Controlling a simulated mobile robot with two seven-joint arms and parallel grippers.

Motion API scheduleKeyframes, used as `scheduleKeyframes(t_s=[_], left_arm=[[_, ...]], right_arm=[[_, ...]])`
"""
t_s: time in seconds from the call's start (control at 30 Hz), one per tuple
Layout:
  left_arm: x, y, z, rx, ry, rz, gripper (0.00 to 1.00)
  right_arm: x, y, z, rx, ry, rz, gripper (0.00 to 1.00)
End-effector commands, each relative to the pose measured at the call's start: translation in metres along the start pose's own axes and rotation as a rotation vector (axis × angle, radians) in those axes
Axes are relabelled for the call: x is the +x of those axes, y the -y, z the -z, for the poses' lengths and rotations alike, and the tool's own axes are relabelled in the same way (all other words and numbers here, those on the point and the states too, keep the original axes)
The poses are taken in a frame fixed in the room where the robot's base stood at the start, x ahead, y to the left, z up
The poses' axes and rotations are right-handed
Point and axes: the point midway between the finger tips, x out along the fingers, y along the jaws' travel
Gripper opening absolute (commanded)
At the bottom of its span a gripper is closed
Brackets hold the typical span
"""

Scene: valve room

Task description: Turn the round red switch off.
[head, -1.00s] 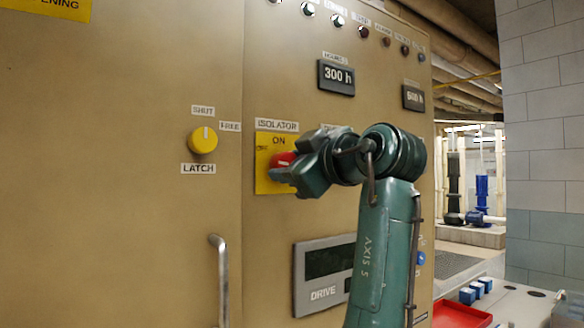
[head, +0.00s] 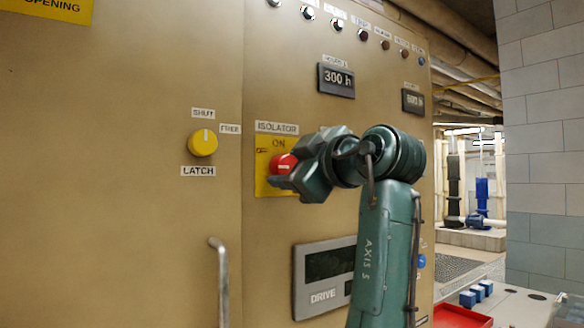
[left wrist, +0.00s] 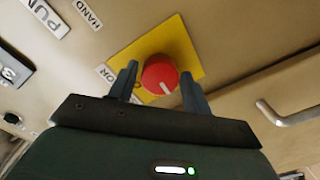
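The round red switch (head: 283,164) sits on a yellow plate (head: 263,183) under an ISOLATOR label, with ON printed above it and a small label, seemingly OFF, at its upper left. Its white mark looks roughly horizontal and points left, toward the OFF side. In the left wrist view the red switch (left wrist: 160,74) shows between and beyond my two fingertips, with gaps on both sides. My right gripper is out of view.
The beige cabinet also carries a yellow LATCH knob (head: 203,143), a metal door handle (head: 219,280), an hours display (head: 336,79) and a DRIVE panel (head: 323,292). A red tray (head: 462,317) and blue blocks stand at lower right. A block wall stands at right.

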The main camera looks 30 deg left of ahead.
Motion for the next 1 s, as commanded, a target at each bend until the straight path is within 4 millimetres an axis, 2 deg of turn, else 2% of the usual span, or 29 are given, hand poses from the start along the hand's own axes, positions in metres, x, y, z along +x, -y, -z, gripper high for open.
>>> scheduleKeyframes(t_s=[0.13, 0.47, 0.57, 0.8, 1.0], left_arm=[[0.0, 0.0, 0.0, 0.001, 0.0, 0.0, 0.61], [-0.006, 0.0, -0.001, 0.002, 0.001, -0.002, 0.61], [-0.019, 0.0, -0.002, 0.002, 0.002, -0.004, 0.61], [-0.073, 0.001, -0.001, 0.001, 0.001, -0.005, 0.61], [-0.11, 0.001, 0.0, 0.001, -0.003, -0.002, 0.61]], right_arm=[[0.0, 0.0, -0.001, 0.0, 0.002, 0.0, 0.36], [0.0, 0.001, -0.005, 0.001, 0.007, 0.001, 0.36], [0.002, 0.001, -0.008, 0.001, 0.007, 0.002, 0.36], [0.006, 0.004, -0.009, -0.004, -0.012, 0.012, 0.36], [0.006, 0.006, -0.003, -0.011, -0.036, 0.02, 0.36]])
